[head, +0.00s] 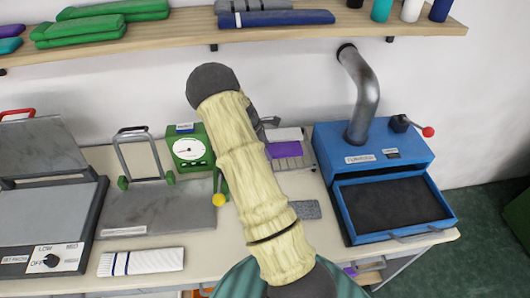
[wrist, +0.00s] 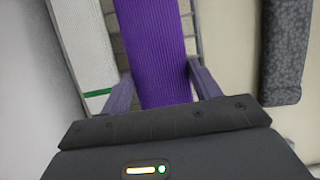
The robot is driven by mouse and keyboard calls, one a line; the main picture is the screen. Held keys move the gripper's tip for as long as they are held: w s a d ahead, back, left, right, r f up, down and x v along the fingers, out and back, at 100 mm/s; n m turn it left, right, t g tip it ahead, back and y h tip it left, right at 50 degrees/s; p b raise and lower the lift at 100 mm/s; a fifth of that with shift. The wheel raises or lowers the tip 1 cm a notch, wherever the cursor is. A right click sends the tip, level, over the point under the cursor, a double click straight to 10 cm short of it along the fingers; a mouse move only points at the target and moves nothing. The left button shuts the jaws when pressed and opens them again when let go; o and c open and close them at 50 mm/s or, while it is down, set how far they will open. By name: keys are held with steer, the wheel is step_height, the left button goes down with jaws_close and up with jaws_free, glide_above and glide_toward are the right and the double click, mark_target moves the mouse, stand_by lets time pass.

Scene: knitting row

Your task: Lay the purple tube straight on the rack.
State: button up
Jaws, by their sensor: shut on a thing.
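The purple tube (wrist: 155,50), a ribbed knit piece, runs between the two fingers of my gripper (wrist: 160,82) in the wrist view. My gripper is shut on it. In the head view the purple tube (head: 284,150) shows just right of my arm, over the grey rack (head: 306,162). The rack (wrist: 115,28) shows as narrow strips on both sides of the tube in the wrist view. The tube looks roughly in line with the rack; I cannot tell whether it touches it. My arm hides the gripper in the head view.
A white tube with a green stripe (wrist: 82,45) lies left of the purple one. A dark grey piece (wrist: 285,50) lies to the right. The blue machine (head: 375,150) with its open drawer stands right of the rack. A green dial gauge (head: 188,150) stands left.

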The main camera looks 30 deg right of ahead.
steer(key=shift+d+f, duration=0.1)
steer(key=shift+f, duration=1.25)
steer(key=o, duration=0.9)
steer(key=shift+w+f, duration=0.1)
steer(key=shift+f, duration=0.05)
steer(key=shift+o, duration=0.5)
steer(key=shift+d, duration=0.1)
steer(key=shift+r, duration=0.25)
steer(key=b+v, duration=0.2)
steer(key=v, duration=1)
